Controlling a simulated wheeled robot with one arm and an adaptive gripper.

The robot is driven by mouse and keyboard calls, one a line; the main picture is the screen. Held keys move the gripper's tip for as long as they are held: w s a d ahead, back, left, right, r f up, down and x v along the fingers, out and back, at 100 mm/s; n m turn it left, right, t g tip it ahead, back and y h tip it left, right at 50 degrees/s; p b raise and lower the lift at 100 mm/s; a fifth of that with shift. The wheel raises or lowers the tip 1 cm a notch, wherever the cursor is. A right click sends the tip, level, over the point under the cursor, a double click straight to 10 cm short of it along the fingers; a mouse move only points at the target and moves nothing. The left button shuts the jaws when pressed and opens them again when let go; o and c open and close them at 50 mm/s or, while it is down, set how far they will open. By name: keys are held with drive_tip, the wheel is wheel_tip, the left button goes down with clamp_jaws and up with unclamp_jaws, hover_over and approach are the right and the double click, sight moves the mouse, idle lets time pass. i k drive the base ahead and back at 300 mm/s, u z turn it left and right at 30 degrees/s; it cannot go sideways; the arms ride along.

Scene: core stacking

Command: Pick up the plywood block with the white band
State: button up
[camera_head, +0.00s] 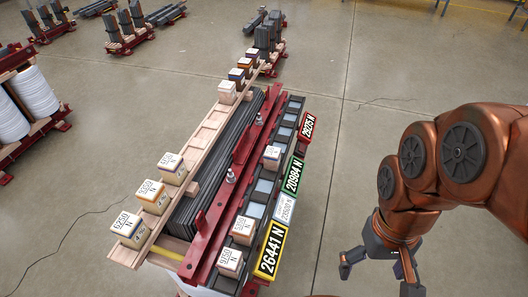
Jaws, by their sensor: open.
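Several small plywood blocks stand on the wooden rail and on the dark slotted rail. The block on the wooden rail's middle part (227,92) looks pale all over and may bear the white band, but it is too small to be sure. Three blocks at the rail's near end, a front one (129,230), a middle one (152,196) and a rear one (172,168), show yellowish or coloured bands. My gripper (378,279) is open and empty at the lower right, apart from all blocks, with its fingers pointing down over the floor.
The wooden rail (205,135) and the dark slotted rail (262,187) flank stacked dark sheets (215,160) and red beams (235,185) with upright bolts. Numbered plates, one yellow-framed (270,249), line the right side. Other racks stand behind.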

sight(227, 90)
drive_tip(key=z, duration=0.45)
drive_tip(key=i, duration=1.25)
drive_tip(key=u, duration=2.5)
